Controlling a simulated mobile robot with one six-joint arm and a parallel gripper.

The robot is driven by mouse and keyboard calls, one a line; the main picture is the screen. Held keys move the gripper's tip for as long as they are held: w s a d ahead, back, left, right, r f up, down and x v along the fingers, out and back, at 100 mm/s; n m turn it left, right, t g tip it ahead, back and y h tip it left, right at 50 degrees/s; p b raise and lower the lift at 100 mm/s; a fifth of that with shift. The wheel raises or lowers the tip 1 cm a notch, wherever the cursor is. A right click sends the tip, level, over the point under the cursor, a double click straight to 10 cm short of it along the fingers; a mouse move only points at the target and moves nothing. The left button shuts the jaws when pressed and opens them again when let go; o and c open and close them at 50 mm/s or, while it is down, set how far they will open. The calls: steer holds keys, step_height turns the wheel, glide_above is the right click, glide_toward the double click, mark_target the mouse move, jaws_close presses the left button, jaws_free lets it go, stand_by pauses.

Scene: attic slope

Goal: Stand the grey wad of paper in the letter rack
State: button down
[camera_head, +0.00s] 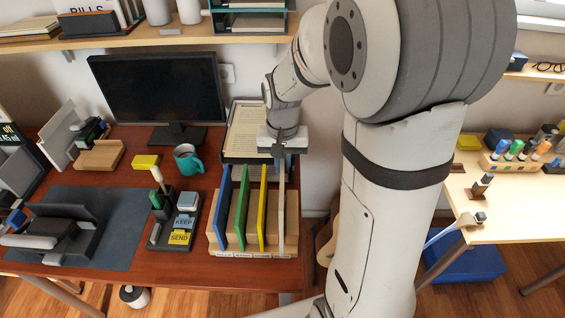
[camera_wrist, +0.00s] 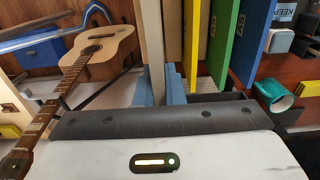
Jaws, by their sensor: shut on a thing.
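The pale grey wad of paper (camera_head: 281,215) is a thin upright sheet-like stack at the right end of the letter rack. In the wrist view the wad (camera_wrist: 152,42) runs up between my blue fingertips. My gripper (camera_head: 284,166) is shut on its far upper end; the fingers also show in the wrist view (camera_wrist: 159,88). The wooden letter rack (camera_head: 226,246) has blue (camera_head: 224,208), green (camera_head: 242,210) and yellow (camera_head: 262,210) upright dividers. The wad stands right of the yellow one, apart from it. I cannot tell whether its lower edge rests on the rack floor.
A black desk organiser (camera_head: 155,240) with stamps stands left of the rack. A teal mug (camera_head: 188,160) and a monitor (camera_head: 160,90) are behind. A framed sheet (camera_head: 245,130) leans behind my gripper. A guitar (camera_wrist: 100,50) is beyond the desk's right edge.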

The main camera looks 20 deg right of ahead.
steer(key=shift+f, duration=0.15)
stand_by(0.3)
steer(key=shift+f+b, duration=0.7)
steer(key=shift+f, duration=0.1)
steer(key=shift+f, duration=0.1)
steer(key=shift+f+b, duration=0.45)
steer(key=shift+f, duration=0.1)
steer(key=shift+f+b, duration=0.5)
steer(key=shift+f, duration=0.05)
stand_by(0.4)
steer(key=shift+f+b, duration=0.45)
steer(key=shift+f, duration=0.15)
